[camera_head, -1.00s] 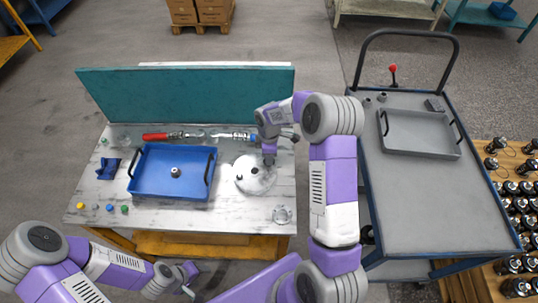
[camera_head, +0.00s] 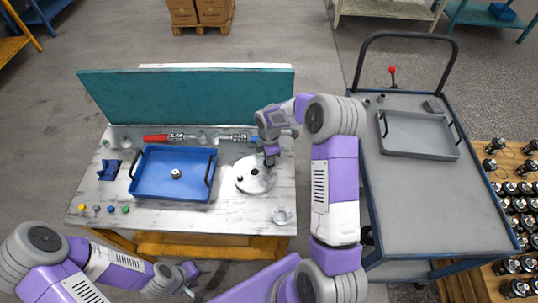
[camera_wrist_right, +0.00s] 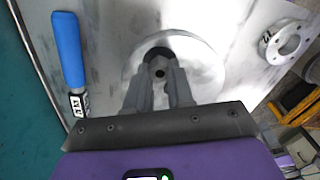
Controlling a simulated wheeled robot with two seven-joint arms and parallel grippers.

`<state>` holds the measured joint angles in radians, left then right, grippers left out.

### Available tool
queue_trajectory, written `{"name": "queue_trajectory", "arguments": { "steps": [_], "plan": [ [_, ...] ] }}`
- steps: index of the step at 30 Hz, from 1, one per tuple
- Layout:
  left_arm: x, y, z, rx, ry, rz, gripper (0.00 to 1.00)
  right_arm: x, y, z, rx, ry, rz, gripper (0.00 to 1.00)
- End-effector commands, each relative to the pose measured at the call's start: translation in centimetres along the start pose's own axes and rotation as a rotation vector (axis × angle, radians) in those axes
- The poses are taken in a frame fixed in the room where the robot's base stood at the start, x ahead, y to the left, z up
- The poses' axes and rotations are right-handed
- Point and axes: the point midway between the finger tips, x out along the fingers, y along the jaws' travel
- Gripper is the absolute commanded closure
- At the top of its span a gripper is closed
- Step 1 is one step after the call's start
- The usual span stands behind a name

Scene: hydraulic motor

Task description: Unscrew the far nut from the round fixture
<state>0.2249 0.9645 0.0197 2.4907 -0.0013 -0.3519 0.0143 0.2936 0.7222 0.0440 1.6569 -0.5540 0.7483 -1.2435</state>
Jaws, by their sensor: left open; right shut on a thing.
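The round fixture (camera_head: 247,187) is a pale disc on the right part of the workbench, with small dark parts on its top. My right gripper (camera_head: 269,162) is over its far right edge, pointing down. In the right wrist view my right gripper (camera_wrist_right: 160,76) has its two fingers shut on the far nut (camera_wrist_right: 158,70), a dark nut at the fixture (camera_wrist_right: 205,72). I cannot tell how far the nut is threaded on. My left gripper (camera_head: 190,280) is open and empty in front of the bench, away from the fixture.
A blue tray (camera_head: 150,190) with a small metal nut (camera_head: 176,174) inside stands left of the fixture. Red- and blue-handled tools (camera_head: 157,138) lie behind it. A flanged ring (camera_head: 282,216) is at front right. A grey cart (camera_head: 435,215) stands to the right.

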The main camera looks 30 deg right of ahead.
Motion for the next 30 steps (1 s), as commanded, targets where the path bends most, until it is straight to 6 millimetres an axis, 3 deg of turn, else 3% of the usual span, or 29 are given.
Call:
{"name": "queue_trajectory", "arguments": {
  "steps": [6, 16, 24, 30],
  "plan": [
    [-0.8, 0.3, 0.0, 0.000, 0.000, 0.000, 0.49, -0.2, 0.0, 0.0, -0.199, 0.000, 0.000, 1.00],
    [-0.9, 0.3, 0.0, 0.000, 0.000, 0.000, 0.49, -0.1, 0.0, 0.0, -0.230, 0.000, 0.000, 1.00],
    [-2.4, 0.9, 0.1, 0.000, 0.000, 0.000, 0.49, -0.3, 0.0, 0.0, -0.545, 0.001, -0.001, 1.00],
    [-2.5, 0.9, 0.1, 0.000, 0.000, 0.000, 0.49, -0.2, 0.1, 0.0, -0.610, -0.001, 0.000, 1.00]
  ]
}}
